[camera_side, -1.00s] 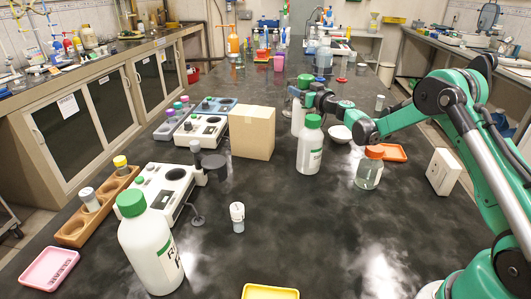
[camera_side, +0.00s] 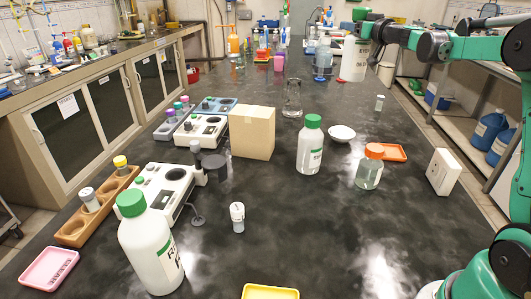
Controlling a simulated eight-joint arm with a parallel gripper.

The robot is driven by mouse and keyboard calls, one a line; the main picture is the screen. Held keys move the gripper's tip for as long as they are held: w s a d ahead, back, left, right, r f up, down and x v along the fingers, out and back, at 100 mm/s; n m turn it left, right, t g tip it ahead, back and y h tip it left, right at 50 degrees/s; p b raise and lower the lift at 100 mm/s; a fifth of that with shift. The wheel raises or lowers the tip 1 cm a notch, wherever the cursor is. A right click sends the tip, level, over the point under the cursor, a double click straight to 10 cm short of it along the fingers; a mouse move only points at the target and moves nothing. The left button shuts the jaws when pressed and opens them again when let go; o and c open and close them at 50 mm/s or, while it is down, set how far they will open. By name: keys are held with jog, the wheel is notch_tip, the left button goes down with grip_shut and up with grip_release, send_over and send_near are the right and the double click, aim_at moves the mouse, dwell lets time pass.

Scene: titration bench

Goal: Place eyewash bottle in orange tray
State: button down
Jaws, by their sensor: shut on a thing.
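My gripper (camera_side: 364,27) is shut on a white bottle (camera_side: 353,62) with a green cap (camera_side: 361,13). The bottle is held upright at the upper right, apparently above the bench, and its dark label text is too small to read. The orange tray (camera_side: 397,155) lies flat on the bench at the right, lower in the picture than the held bottle. A clear jar with an orange lid (camera_side: 369,170) stands at its near left edge and hides part of it. The visible part of the tray is empty.
Another white green-capped bottle (camera_side: 310,150) and a white bowl (camera_side: 341,133) stand left of the tray. A white box (camera_side: 443,171) is to its right. A clear glass vessel (camera_side: 292,98), a cardboard box (camera_side: 252,133) and a large front bottle (camera_side: 149,245) stand further left.

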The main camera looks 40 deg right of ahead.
jog(key=s+d+m+g+h, duration=0.1)
jog(key=s+d+m+h, duration=0.15)
jog(key=s+d, duration=0.75)
notch_tip(320, 180, down, 20)
jog(key=s+a, duration=0.1)
jog(key=s, duration=0.1)
jog(key=shift+s+a, duration=0.25)
jog(key=shift+a, duration=0.15)
jog(key=shift+n+h, duration=0.25)
jog(key=shift+c, duration=1.7)
grip_release()
jog(key=v, duration=0.7)
jog(key=shift+s, duration=0.3)
